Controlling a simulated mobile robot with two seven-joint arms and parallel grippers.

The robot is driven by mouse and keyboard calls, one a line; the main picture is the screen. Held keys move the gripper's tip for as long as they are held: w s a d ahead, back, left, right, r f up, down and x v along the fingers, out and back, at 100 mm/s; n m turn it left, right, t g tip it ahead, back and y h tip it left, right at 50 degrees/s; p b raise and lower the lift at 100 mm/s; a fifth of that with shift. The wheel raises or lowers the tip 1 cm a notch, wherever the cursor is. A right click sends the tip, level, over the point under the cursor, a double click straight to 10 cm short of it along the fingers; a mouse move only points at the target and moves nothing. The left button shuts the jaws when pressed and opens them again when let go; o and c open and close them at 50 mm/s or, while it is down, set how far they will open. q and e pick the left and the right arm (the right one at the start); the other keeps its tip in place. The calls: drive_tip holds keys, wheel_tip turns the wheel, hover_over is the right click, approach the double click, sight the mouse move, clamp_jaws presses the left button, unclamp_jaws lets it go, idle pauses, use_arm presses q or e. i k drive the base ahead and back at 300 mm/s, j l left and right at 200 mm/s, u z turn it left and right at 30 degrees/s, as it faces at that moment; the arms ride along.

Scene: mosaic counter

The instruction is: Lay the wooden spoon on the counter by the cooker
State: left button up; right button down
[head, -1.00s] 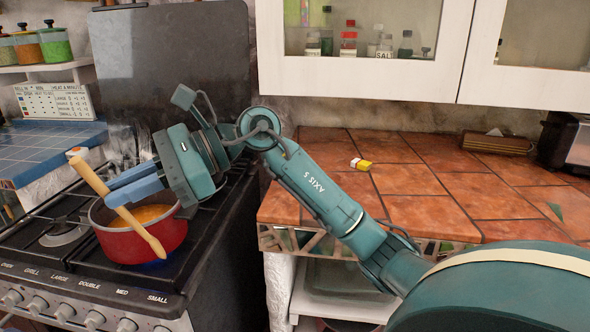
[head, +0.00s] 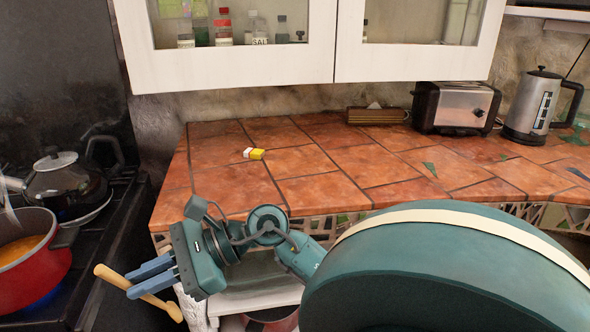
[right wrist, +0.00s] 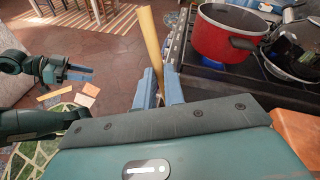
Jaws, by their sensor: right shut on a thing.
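My right gripper (head: 138,283) is shut on the wooden spoon (head: 108,275). The spoon is tilted and sticks out on both sides of the fingers, in front of the cooker's (head: 112,262) right edge and the counter's left front corner, below the counter top. The tiled counter (head: 320,190) is right of the cooker, with its near left part bare. In the right wrist view the spoon (right wrist: 150,45) stands up between the fingers. My left gripper (right wrist: 75,74) shows at the left of that view, away from the spoon; its opening is unclear.
A red pot (head: 35,280) of orange soup and a lidded pan (head: 65,185) are on the cooker. A small yellow and white item (head: 256,154) lies on the counter. A toaster (head: 455,107) and kettle (head: 535,105) stand at the back. White cupboards (head: 235,65) hang above.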

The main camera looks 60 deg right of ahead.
sight(246, 190)
drive_tip(key=k+l+z, duration=0.1)
drive_tip(key=z, duration=0.4)
drive_tip(key=l+z, duration=0.35)
drive_tip(key=z, duration=0.15)
